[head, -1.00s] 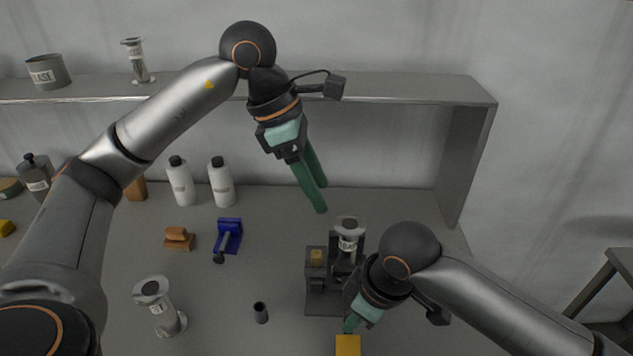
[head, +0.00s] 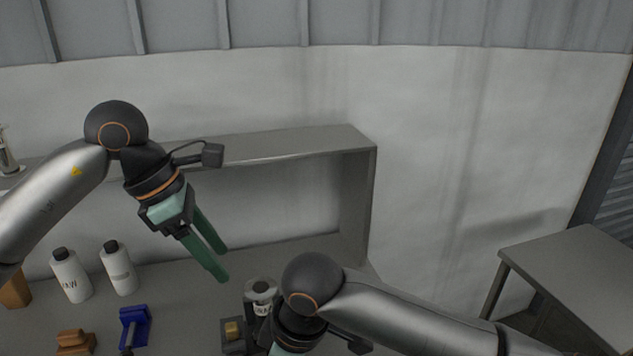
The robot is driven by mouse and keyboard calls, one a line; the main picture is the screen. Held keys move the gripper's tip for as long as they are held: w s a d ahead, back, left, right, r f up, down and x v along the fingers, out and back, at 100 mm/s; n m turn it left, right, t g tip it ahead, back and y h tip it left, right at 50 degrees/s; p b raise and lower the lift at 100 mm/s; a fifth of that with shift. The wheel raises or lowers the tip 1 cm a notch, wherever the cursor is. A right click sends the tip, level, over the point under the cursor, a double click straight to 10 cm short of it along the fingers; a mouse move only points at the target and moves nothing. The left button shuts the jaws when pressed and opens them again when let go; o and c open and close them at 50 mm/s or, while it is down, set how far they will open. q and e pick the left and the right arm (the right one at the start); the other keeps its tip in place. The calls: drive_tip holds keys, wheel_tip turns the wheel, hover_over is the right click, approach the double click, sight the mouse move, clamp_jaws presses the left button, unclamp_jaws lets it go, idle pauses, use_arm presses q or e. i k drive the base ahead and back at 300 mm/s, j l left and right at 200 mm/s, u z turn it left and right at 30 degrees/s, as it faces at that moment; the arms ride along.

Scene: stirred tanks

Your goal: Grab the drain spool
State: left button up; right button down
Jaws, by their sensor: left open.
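A grey flanged spool (head: 262,289) with a white label stands in a dark fixture (head: 233,347) at the bottom middle. Another flanged spool (head: 8,155) stands on the shelf at the left edge, partly cut off. The labels are too small to tell which one is the drain spool. My left gripper (head: 224,264) hangs in the air above the bench, up and left of the fixture spool. Its green fingers are apart and empty.
Two white bottles (head: 70,276) (head: 119,269) stand on the bench at left. A blue clamp-like tool (head: 134,327) and a brown block (head: 75,343) lie in front. The grey shelf (head: 290,145) runs behind my left gripper. A separate grey table (head: 575,265) stands at right.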

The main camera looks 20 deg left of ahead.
sight(260, 290)
drive_tip(key=k, duration=1.5)
